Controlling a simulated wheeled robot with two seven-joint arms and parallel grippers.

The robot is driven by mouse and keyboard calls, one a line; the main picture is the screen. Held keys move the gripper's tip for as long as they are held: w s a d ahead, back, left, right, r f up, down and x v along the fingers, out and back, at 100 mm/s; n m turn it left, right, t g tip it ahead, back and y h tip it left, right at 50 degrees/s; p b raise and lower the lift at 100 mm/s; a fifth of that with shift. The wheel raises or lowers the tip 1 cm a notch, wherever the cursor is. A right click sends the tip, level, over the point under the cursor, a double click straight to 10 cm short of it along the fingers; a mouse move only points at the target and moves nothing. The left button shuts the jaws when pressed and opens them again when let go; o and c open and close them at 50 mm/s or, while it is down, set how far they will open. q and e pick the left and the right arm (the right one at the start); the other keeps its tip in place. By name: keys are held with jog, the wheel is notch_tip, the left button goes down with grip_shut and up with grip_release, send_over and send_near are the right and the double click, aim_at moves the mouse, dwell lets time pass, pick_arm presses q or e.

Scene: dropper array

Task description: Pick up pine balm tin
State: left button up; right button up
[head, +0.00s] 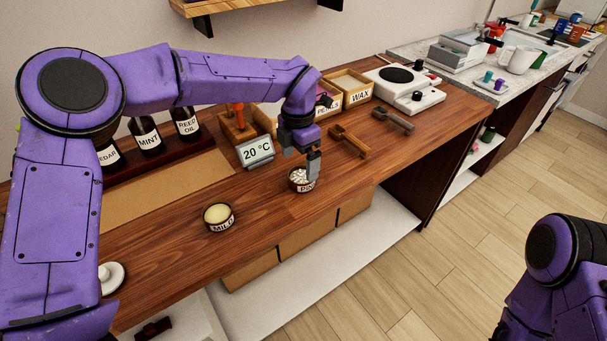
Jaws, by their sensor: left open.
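The pine balm tin (301,187) is a small round dark tin with a white label reading "PIN…" and a pale top. It stands upright on the wooden counter, near the front edge. My left gripper (312,172) points down right at the tin, its fingers in front of and over its right part. The left gripper is open; the frame does not show whether a finger touches the tin. A second tin, labelled "MILD" (218,217), stands open with yellow balm to the left. My right gripper is out of view; only my right arm shows at lower right.
A "20 °C" display (256,152) stands just behind the tin. Dark bottles (147,137) stand in a rack at left. A wax box (352,86), wooden clamp-like tools (350,142) and a white hot plate (404,87) lie to the right. Counter between the tins is clear.

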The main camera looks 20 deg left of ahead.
aim_at(303, 181)
pick_arm(q)
jog(key=shift+s+d+f+p, duration=0.25)
jog(key=shift+s+f+p, duration=0.4)
jog(key=shift+s+f, duration=0.15)
jog(key=f, duration=0.1)
jog(key=w+f, duration=0.1)
jog(key=f, duration=0.1)
jog(key=w+f, duration=0.1)
jog(key=shift+w+f, duration=0.2)
jog(key=shift+f, duration=0.05)
jog(key=shift+s+r, duration=0.25)
jog(key=shift+s, duration=0.15)
jog(key=shift+c, duration=0.4)
jog(key=c, duration=1)
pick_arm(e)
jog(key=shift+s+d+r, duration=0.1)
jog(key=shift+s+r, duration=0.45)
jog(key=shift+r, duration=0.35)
pick_arm(q)
jog(key=shift+r, duration=0.1)
